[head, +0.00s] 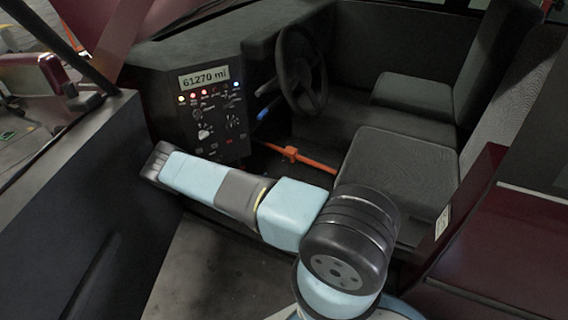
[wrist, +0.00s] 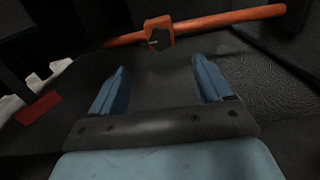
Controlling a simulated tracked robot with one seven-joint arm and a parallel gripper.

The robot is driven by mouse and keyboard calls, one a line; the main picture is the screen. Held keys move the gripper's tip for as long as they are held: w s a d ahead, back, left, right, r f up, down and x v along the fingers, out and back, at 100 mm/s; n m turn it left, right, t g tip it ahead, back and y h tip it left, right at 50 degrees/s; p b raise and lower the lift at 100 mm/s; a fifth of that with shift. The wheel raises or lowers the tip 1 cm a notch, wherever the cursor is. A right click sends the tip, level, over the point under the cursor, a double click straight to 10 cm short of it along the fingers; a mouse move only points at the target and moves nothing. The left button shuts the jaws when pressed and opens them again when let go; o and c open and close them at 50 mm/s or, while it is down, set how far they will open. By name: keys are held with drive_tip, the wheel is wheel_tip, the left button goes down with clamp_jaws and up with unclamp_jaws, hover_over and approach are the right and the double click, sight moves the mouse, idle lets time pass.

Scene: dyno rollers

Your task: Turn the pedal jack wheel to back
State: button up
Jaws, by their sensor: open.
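The pedal jack (head: 315,161) is an orange bar in the footwell, between the dashboard and the seat, in the head view. In the wrist view the orange bar (wrist: 232,19) crosses the top. Its orange block carries a dark wheel (wrist: 159,39) facing me. My gripper (wrist: 160,64) is open and empty, its two blue fingers spread on either side below the wheel. The fingertips appear apart from the wheel and bar. The head view does not show my fingers clearly; my arm covers part of the footwell.
The steering wheel (head: 301,70) is above the footwell, with the lit dashboard panel (head: 208,112) to its left. The seat (head: 395,170) is to the right. The open door (head: 75,190) is at left. A white shape (wrist: 45,76) and a red piece (wrist: 38,107) lie left in the wrist view.

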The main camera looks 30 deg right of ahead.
approach(286, 161)
drive_tip(key=x, duration=0.8)
drive_tip(key=shift+w+d+r, duration=0.1)
drive_tip(key=shift+w, duration=0.05)
drive_tip(key=shift+c, duration=0.4)
drive_tip(key=c, duration=0.9)
drive_tip(key=shift+c, duration=0.2)
